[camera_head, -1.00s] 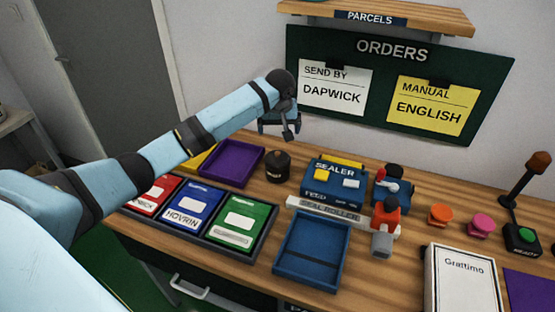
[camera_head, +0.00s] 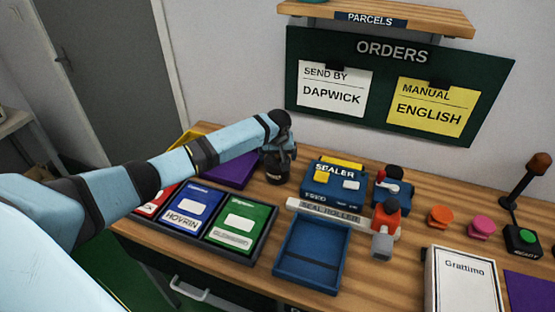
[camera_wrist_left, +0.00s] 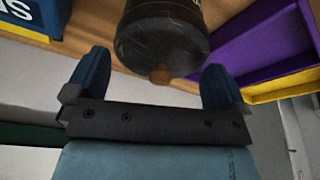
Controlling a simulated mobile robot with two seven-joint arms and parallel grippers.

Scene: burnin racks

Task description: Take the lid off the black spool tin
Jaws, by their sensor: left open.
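The black spool tin (camera_head: 278,176) stands upright on the bench, its top largely hidden by my left gripper (camera_head: 280,152) in the head view. In the left wrist view the dark tin (camera_wrist_left: 162,14) hangs from the top edge, with its lid (camera_wrist_left: 162,45) and a small brownish knob (camera_wrist_left: 160,75) facing my gripper. My left gripper (camera_wrist_left: 156,68) is open, its two blue fingers apart on either side of the knob and lid edge. Nothing is held. The lid is on the tin. My right gripper is in neither view.
A purple tray (camera_head: 232,172) lies left of the tin, and the blue sealer (camera_head: 335,184) stands to its right. A seal roller bar (camera_head: 325,213), an empty blue tray (camera_head: 311,250) and a rack with a green packet (camera_head: 240,222) lie nearer.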

